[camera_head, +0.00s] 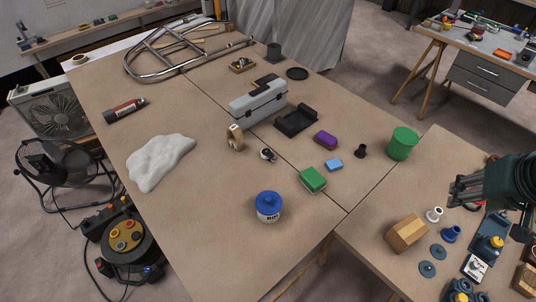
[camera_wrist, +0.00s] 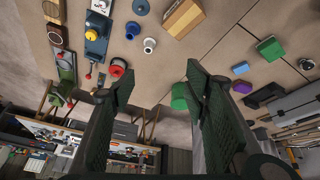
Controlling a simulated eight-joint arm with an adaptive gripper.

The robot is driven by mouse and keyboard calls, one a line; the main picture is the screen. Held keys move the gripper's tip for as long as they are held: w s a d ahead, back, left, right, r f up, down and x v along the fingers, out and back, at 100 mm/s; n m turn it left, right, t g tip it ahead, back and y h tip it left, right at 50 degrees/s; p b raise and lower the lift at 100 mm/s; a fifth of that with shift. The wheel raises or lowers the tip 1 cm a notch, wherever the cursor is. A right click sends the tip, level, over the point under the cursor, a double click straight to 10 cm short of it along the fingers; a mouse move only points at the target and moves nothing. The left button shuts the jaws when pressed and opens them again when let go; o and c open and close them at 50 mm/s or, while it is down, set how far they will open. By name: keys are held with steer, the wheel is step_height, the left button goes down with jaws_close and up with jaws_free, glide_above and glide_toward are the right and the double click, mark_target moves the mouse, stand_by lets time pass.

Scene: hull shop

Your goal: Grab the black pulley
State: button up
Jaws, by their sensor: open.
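The black pulley (camera_head: 360,151), a small dark flanged piece, stands on the brown table in the head view. It is between the purple block (camera_head: 326,140) and the green bucket (camera_head: 403,143). My gripper (camera_head: 460,190) is at the right of the head view, well to the right of the pulley and apart from it. In the wrist view, my gripper (camera_wrist: 160,82) shows two spread fingers with nothing between them. The green bucket (camera_wrist: 178,97) shows there beside the right finger. I cannot make out the black pulley in that view; the right finger may hide it.
A white pulley (camera_head: 434,214), a blue pulley (camera_head: 451,233) and a wooden block (camera_head: 407,234) are on the near right table. A green block (camera_head: 312,180), a light blue block (camera_head: 334,165) and a black tray (camera_head: 296,121) lie left of the black pulley. Bare tabletop lies in front of it.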

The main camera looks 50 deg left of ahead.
steer(key=w+a+f+n+g+p, duration=0.1)
steer(key=w+a+n, duration=0.1)
steer(key=a, duration=0.6)
steer(key=w+a+n+g, duration=0.1)
steer(key=w+a+n, duration=0.15)
steer(key=a, duration=0.55)
steer(key=n+g+h+p, duration=0.2)
steer(key=n+g+p, duration=0.15)
steer(key=n, duration=0.45)
glide_above(266, 151)
steer(key=shift+t, duration=0.35)
step_height(266, 151, down, 21)
steer(key=shift+d+r, duration=0.1)
steer(key=shift+d, duration=0.05)
steer(key=shift+s+n, duration=0.15)
steer(key=shift+n, duration=0.1)
steer(key=shift+f, duration=0.25)
steer(key=shift+f, duration=1.15)
steer(key=shift+f, duration=0.15)
